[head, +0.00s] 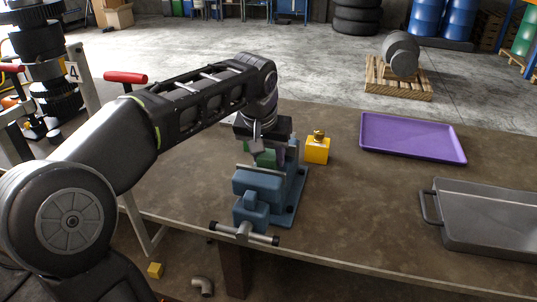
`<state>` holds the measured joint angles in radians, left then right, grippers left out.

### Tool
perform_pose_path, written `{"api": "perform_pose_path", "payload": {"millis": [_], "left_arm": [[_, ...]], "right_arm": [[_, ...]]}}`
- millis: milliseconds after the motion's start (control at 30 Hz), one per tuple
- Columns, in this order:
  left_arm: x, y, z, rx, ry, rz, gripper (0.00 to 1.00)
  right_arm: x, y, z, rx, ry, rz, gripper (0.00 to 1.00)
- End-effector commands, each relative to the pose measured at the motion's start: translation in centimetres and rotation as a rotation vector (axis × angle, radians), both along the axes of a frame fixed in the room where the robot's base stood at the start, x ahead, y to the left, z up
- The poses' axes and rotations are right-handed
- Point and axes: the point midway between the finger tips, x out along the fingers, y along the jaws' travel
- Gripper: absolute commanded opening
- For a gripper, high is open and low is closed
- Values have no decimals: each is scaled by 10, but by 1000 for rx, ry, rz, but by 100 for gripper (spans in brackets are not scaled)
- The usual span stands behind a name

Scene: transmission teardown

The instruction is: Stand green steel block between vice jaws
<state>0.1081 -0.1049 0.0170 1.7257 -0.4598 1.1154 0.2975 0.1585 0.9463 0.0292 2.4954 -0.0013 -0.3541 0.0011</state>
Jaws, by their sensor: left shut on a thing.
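The blue vice (258,183) is fixed at the near left edge of the table, its grey screw handle (244,234) toward me. The green steel block (266,158) shows in part between the vice jaws, under my left gripper (262,148). The left gripper points down over the vice and is shut on the green block. The gripper and the near jaw hide much of the block, so I cannot tell whether it touches the vice bed. My right gripper is not in view.
A yellow block with a brass-coloured piece on top (317,149) stands just right of the vice. A purple tray (412,138) lies at the back right and a grey metal tray (485,220) at the right.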

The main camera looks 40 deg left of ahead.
Motion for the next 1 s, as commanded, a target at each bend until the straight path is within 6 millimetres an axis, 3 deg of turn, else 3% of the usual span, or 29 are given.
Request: {"api": "perform_pose_path", "payload": {"millis": [267, 300, 533, 800, 1000], "left_arm": [[1, 0, -2, 1, -5, 0, 0], [0, 0, -3, 0, 0, 0, 44], [0, 0, -3, 0, 0, -1, 63], [0, 0, -1, 0, 0, -1, 63], [-3, -2, 12, 0, -3, 0, 63]], "right_arm": [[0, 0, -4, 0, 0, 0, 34], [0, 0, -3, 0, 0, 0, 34], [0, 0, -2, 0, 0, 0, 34], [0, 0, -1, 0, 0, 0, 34], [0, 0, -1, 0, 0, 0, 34]]}}
